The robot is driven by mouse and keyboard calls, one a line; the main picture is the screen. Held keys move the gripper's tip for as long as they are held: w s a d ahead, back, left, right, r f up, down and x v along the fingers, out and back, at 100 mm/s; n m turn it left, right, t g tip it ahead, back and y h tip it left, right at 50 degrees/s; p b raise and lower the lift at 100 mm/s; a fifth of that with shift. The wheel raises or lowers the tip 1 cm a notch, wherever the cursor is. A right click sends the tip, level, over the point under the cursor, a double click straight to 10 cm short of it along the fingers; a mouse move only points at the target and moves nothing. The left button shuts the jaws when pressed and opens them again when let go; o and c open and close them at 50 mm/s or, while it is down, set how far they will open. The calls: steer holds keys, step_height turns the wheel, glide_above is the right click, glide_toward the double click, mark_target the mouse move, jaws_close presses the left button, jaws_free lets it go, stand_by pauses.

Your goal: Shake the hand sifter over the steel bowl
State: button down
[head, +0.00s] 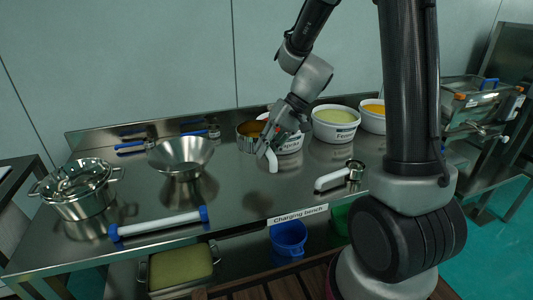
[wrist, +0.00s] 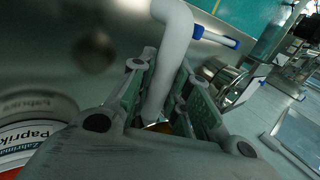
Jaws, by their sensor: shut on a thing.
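The hand sifter (head: 247,137) is a steel cup with something orange inside and a white handle (head: 272,162). My gripper (head: 268,146) is shut on that handle, above the bench right of the steel bowl. In the wrist view the white handle (wrist: 172,50) runs between my fingers (wrist: 160,105), and a small orange patch shows below; most of the cup is hidden there. The wide, flared steel bowl (head: 181,157) stands on the bench, left of the sifter and apart from it.
White tubs (head: 335,125) of coloured powder stand behind and right of my gripper. A small scoop (head: 340,175) lies at front right. A steel pot (head: 80,190) stands at left, with a blue-ended white roller (head: 160,224) near the front edge. Blue-handled tools lie behind the bowl.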

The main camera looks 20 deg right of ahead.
steer(key=shift+r, duration=0.45)
steer(key=shift+a, duration=0.1)
steer(key=w+a, duration=0.4)
steer(key=a, duration=0.4)
steer(key=w+a, duration=0.3)
steer(key=a, duration=0.6)
steer(key=shift+w, duration=0.4)
stand_by(5.3)
